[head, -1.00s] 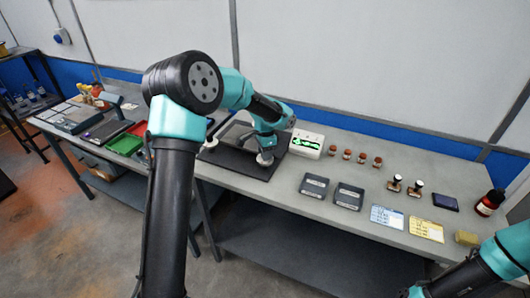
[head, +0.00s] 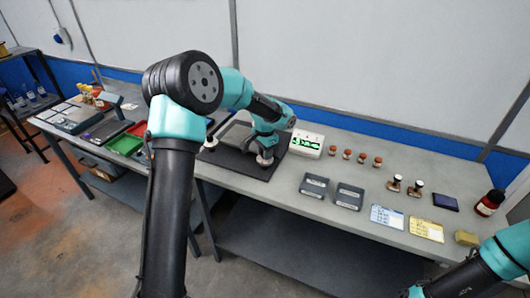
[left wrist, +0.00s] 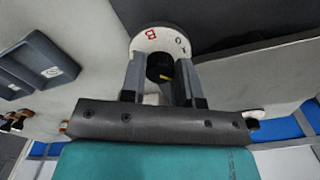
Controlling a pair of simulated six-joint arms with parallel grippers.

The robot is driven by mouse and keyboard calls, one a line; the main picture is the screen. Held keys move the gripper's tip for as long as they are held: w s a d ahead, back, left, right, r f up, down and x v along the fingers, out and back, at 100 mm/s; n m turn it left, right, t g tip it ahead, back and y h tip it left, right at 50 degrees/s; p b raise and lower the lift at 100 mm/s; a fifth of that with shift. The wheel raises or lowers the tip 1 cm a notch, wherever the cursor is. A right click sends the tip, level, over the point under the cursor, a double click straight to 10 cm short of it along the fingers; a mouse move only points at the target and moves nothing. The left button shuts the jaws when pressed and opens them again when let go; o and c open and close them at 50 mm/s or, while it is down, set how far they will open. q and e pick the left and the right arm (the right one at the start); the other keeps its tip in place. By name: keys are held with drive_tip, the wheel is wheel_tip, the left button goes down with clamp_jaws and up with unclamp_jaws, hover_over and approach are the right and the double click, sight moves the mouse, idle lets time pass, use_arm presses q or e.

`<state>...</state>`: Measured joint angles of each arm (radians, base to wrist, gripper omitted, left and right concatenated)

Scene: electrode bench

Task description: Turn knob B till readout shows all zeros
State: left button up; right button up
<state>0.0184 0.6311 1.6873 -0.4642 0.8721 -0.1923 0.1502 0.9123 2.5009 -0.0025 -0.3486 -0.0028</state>
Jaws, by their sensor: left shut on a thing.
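Knob B is a black knob (left wrist: 160,68) with a yellow mark, set in a white round dial (left wrist: 150,40) printed with a red B. In the head view the dial (head: 265,161) shows as a pale disc on the dark panel (head: 240,165). My left gripper (head: 265,153) reaches down over it, and in the left wrist view its two fingers (left wrist: 161,80) are shut on the knob from both sides. The readout is a white box with a lit green display (head: 306,144) just right of my left gripper; its digits are too small to read. My right gripper is out of view.
A second pale disc (head: 210,143) sits at the panel's left side. Green (head: 124,144) and red trays lie farther left. Two dark grey trays (head: 314,186), small brown-topped items, stamps, cards (head: 387,216) and a dark bottle (head: 490,203) stand to the right.

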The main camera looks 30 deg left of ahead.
use_arm(q)
drive_tip(key=shift+n, duration=1.5)
drive_tip(key=o, duration=0.9)
wheel_tip(320, 180, up, 18)
drive_tip(key=shift+f, duration=0.25)
